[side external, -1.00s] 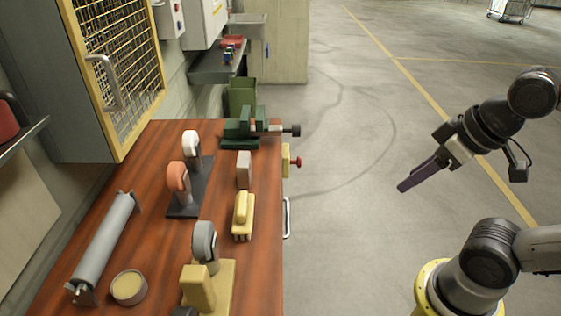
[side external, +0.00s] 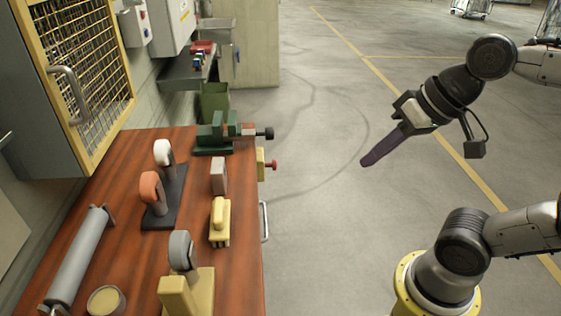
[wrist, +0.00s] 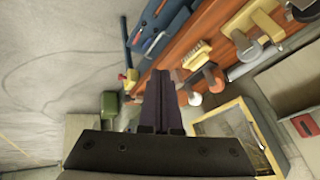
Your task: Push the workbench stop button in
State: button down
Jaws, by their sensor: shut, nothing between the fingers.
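The stop button is a small red knob (side external: 271,165) on a yellow box (side external: 261,164) on the right side edge of the wooden workbench (side external: 120,245). In the wrist view the red button (wrist: 123,77) and its yellow box (wrist: 131,81) show left of my fingertips, small and blurred. My gripper (side external: 366,162) is shut and empty, its dark fingers pointing down and left. It hangs over the floor to the right of the button, clearly apart from it. The fingers also show in the wrist view (wrist: 160,76).
A green vise (side external: 214,138) stands on the bench behind the button. A metal handle (side external: 265,222) is on the bench side in front of it. Between bench and gripper is open floor.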

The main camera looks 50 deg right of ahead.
jog(key=w+d+r+m+y, duration=0.15)
jog(key=w+m, duration=0.45)
jog(key=w, duration=0.6)
jog(key=w+d+r+m+y, duration=0.1)
jog(key=w+d+m+y, duration=0.15)
jog(key=w+m, duration=0.6)
jog(key=w+d+f+m, duration=0.3)
jog(key=w+d+f, duration=0.5)
jog(key=w+d, duration=0.35)
jog(key=d+f+m, duration=0.2)
jog(key=d+f, duration=0.6)
jog(key=f, duration=0.2)
jog(key=s+d+f+m+y, duration=0.1)
jog(key=d+f+m, duration=0.2)
jog(key=d+f, duration=0.5)
notch_tip(320, 180, down, 3)
jog(key=shift+s+d+m, duration=0.15)
jog(key=shift+s+m, duration=0.15)
jog(key=shift+m, duration=0.05)
